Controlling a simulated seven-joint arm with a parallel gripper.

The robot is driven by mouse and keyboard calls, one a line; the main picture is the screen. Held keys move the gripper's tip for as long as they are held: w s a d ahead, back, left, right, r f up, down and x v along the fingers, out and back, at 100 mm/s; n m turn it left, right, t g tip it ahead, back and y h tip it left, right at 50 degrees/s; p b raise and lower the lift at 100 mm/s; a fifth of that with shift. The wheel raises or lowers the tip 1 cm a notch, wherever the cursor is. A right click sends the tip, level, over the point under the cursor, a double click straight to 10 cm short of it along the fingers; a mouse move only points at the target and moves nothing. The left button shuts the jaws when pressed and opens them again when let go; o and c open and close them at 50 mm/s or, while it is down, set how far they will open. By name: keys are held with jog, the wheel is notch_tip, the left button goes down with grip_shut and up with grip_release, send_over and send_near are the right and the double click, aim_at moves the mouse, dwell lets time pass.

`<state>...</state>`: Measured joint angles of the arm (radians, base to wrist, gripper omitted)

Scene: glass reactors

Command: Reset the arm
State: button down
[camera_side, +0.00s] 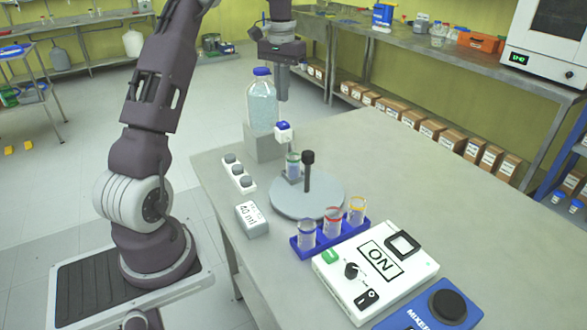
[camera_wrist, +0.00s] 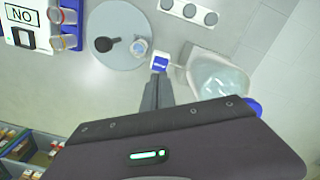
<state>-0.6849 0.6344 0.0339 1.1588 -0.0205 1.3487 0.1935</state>
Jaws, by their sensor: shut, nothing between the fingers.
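My gripper (camera_side: 283,97) is shut and empty. It is raised above the far end of the table (camera_side: 440,165), beside the large blue-capped bottle (camera_side: 262,104). In the wrist view my gripper's shut fingers (camera_wrist: 157,82) point at the small white dispenser with a blue top (camera_wrist: 160,64); the side view shows them above this dispenser (camera_side: 283,131). The bottle stands on a grey block (camera_side: 263,145). A small glass vessel (camera_side: 293,166) stands on the round grey plate (camera_side: 318,204) under the dispenser. It also shows in the wrist view (camera_wrist: 139,47).
A dark-knobbed post (camera_side: 308,170) rises from the plate. A blue rack (camera_side: 306,253) holds three tubes with coloured rims. The white ON box (camera_side: 378,268), blue mixer (camera_side: 435,308), 40 ml box (camera_side: 252,218) and three-button strip (camera_side: 238,172) stand nearby. The table's right side is clear.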

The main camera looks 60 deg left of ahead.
dwell(0.4)
jog(key=s+d+r+m+t, duration=0.1)
jog(key=s+d+r, duration=0.2)
jog(key=d, duration=0.4)
jog(key=s+d+r+m+t, duration=0.1)
jog(key=s+d+r, duration=0.25)
jog(key=d, duration=0.35)
jog(key=s+d+r+m+t, duration=0.1)
jog(key=s+d+r, duration=0.2)
jog(key=d, duration=0.5)
jog(key=s+d+f+m+t, duration=0.1)
jog(key=s+d+f, duration=0.1)
jog(key=s+d, duration=0.2)
jog(key=s+d+f+m+t, duration=0.1)
jog(key=s+d, duration=0.4)
jog(key=s, duration=0.5)
jog(key=shift+s+f+m+t, duration=0.25)
jog(key=shift+f+m, duration=0.25)
jog(key=shift+f, duration=0.4)
jog(key=shift+w, duration=0.1)
